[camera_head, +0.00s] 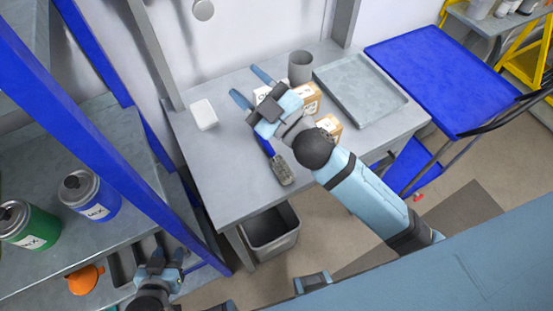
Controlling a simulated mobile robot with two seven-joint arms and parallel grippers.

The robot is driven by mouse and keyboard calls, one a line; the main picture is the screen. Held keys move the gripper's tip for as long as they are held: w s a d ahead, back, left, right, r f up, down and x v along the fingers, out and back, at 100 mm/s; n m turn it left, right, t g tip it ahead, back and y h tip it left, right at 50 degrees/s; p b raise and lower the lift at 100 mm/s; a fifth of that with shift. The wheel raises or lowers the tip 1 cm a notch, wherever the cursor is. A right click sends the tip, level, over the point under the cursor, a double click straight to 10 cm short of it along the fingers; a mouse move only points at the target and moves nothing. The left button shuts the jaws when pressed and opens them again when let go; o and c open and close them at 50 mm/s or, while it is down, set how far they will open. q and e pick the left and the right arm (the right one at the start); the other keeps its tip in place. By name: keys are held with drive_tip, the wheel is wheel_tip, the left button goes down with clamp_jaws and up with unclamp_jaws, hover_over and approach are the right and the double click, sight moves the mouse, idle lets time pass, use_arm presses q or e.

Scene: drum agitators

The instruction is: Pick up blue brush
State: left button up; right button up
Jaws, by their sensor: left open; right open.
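The blue brush (281,171) lies on the grey workbench near its front edge, with its grey-brown bristle end toward the front. Its blue handle runs back beneath my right gripper, which partly hides it. My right gripper (250,87) is open above the bench, with its blue fingers spread and pointing to the back left. I see nothing between its fingertips. My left gripper (168,259) is low at the bottom left, open, beside the shelf and away from the brush.
The workbench (222,185) also bears a white block (203,115), small boxes (306,99), a grey cup (301,67) and a grey tray (360,88). A grey bin (270,232) stands below. A blue post (75,125) and shelf with cans (90,195) are left; a blue cart (445,75) is right.

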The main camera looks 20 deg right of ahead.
drive_tip(key=s+a+r+n+g+y, duration=0.1)
drive_tip(key=a+r+n+g+y, duration=0.1)
drive_tip(key=a+n+g+y, duration=0.4)
drive_tip(key=s+a+r+n+g+y, duration=0.2)
drive_tip(key=a+n+g+y, duration=0.1)
drive_tip(key=n+g, duration=0.3)
drive_tip(key=n+g+h, duration=0.7)
drive_tip(key=n+h, duration=0.5)
drive_tip(key=h, duration=0.8)
approach(271, 151)
drive_tip(key=w+a+r, duration=0.1)
drive_tip(key=w+r, duration=0.2)
drive_tip(key=w, duration=0.1)
drive_tip(key=shift+h, duration=0.3)
wheel_tip(271, 151, down, 7)
drive_tip(key=shift+w+f, duration=0.2)
drive_tip(key=shift+f, duration=0.05)
wheel_tip(271, 151, down, 5)
drive_tip(key=shift+s+a+r+p, duration=0.1)
drive_tip(key=shift+r+p, duration=0.1)
drive_tip(key=shift+p, duration=0.65)
drive_tip(key=shift+f, duration=0.6)
clamp_jaws()
